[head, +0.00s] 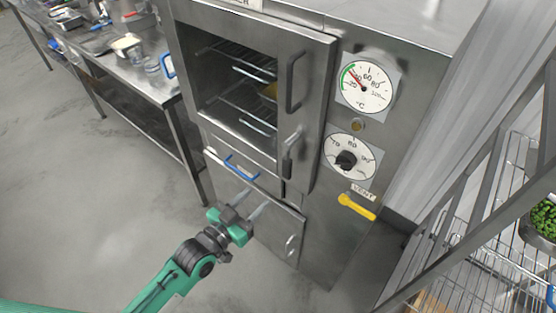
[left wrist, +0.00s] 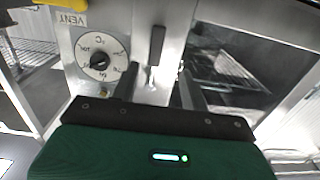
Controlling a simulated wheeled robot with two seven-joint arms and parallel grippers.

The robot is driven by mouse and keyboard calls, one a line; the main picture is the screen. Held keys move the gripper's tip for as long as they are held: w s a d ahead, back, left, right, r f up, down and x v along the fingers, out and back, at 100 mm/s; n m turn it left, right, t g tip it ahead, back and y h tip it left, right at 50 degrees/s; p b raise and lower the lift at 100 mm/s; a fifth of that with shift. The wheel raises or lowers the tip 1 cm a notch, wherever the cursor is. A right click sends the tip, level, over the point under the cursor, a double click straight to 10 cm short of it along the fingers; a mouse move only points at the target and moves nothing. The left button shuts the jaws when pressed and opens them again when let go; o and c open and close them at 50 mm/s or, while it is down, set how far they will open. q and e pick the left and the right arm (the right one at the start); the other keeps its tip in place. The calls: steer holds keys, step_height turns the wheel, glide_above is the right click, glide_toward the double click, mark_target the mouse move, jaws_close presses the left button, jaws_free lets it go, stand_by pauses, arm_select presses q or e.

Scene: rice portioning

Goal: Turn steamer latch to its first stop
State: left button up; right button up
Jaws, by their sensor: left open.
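The steamer (head: 205,28) is a steel cabinet with a windowed door that looks shut. Its latch (head: 288,160), a dark lever on a bright pivot, hangs downward, slightly tilted, at the door's right edge below the black door handle (head: 291,80). My left gripper (head: 252,203) is open and empty, below and left of the latch in the head view, in front of the lower cabinet. In the left wrist view, which is upside down, the latch (left wrist: 157,42) shows between and beyond the two fingers, apparently untouched. My right gripper is not in view.
A temperature gauge (head: 364,84), a dial with a black knob (head: 349,160) and a yellow vent lever (head: 356,206) are right of the door. A blue handle (head: 241,168) is below it. A wire rack (head: 464,238) stands right; a steel table (head: 135,70) stands left.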

mark_target(285, 168)
arm_select(q)
steer(key=p+x, duration=0.1)
steer(key=x, duration=0.3)
steer(key=r+p+x, duration=0.1)
steer(key=x, duration=0.3)
steer(key=p+x, duration=0.2)
steer(key=x, duration=0.2)
steer(key=shift+d+r, duration=0.3)
steer(key=shift+r, duration=0.1)
steer(key=shift+w+d+f, duration=0.1)
steer(key=shift+w+d, duration=0.35)
steer(key=shift+w, duration=0.15)
jaws_close()
